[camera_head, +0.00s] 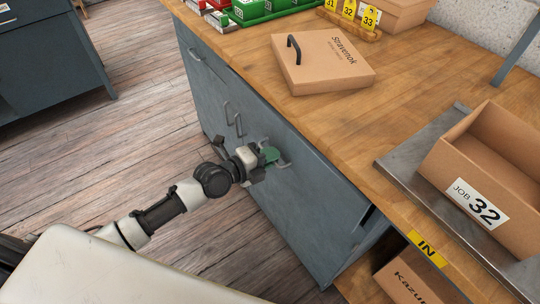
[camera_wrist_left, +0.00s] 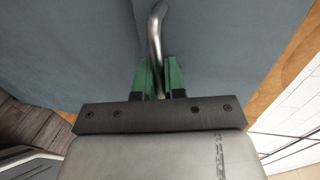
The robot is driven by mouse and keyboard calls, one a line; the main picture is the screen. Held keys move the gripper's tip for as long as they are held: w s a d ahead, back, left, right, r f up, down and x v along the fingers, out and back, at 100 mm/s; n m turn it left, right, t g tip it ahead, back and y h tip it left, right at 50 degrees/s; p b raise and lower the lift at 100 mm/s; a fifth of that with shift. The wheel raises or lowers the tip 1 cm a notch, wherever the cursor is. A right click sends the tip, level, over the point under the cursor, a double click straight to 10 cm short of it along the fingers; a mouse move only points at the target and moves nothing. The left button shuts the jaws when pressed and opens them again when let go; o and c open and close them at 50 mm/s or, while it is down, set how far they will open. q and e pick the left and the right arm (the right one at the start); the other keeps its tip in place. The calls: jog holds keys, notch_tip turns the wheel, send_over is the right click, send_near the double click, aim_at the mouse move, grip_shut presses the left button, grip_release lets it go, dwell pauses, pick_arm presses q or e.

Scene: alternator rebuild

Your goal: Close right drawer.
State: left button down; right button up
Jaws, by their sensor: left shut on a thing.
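The right drawer (camera_head: 318,182) is in the grey-blue cabinet front under the wooden worktop. A dark gap shows at its right end below the worktop edge; how far it stands out is hard to tell. My left gripper (camera_head: 270,157) is shut on the drawer's metal handle (camera_head: 285,161). In the left wrist view the handle (camera_wrist_left: 155,35) rises from between the green fingertips of the gripper (camera_wrist_left: 159,80), with the grey-blue front behind it. My right gripper is not in view.
Other handles (camera_head: 236,118) sit left of my gripper on the cabinet. On the worktop are a cardboard lid (camera_head: 325,75) with a black handle and a JOB 32 box (camera_head: 490,170) on a metal tray (camera_head: 400,160). Wooden floor (camera_head: 110,160) is clear to the left.

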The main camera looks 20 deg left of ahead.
aim_at(280, 150)
pick_arm(q)
jog(key=x, duration=0.2)
jog(key=b+x, duration=0.1)
jog(key=shift+w+d+r, duration=0.2)
jog(key=shift+w+d, duration=0.1)
jog(key=shift+w, duration=0.05)
jog(key=shift+r, duration=0.1)
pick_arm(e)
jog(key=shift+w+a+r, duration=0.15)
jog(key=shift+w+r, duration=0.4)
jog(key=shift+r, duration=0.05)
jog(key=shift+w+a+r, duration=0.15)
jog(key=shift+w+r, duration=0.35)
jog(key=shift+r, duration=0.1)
pick_arm(q)
jog(key=shift+r, duration=0.1)
jog(key=c, duration=1.2)
grip_release()
jog(key=shift+w+d, duration=0.1)
jog(key=shift+w, duration=0.05)
jog(key=shift+c, duration=0.2)
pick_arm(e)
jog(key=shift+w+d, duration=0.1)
